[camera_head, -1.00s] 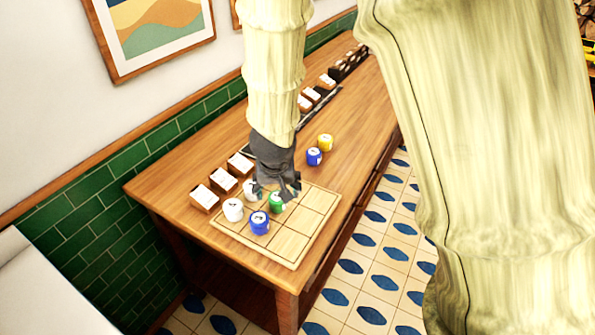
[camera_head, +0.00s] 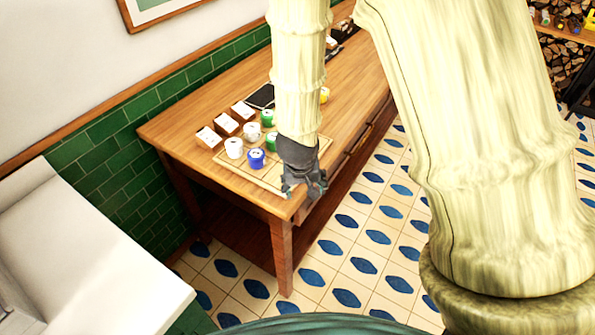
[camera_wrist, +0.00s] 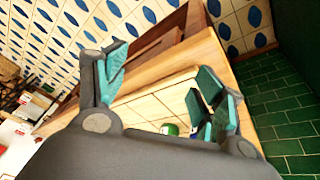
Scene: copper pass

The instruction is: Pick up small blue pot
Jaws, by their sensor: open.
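A small blue pot (camera_head: 256,158) with a white top stands upright on the near part of the wooden board (camera_head: 236,178). My gripper (camera_head: 304,190) is open and empty, to the right of this pot and apart from it, near the table's front edge. In the wrist view my gripper (camera_wrist: 158,85) has its teal finger pads spread, with board and table edge between them. A sliver of blue (camera_wrist: 194,130) shows beside the right finger; I cannot tell which pot it is. The second blue pot seen earlier beside the yellow pot is hidden behind my arm.
White pots (camera_head: 234,148) and green pots (camera_head: 268,118) stand close to the blue pot. A yellow pot (camera_head: 324,95) is partly covered by my arm. Small white-topped wooden blocks (camera_head: 208,137) line the wall side. A white counter (camera_head: 90,250) stands at left.

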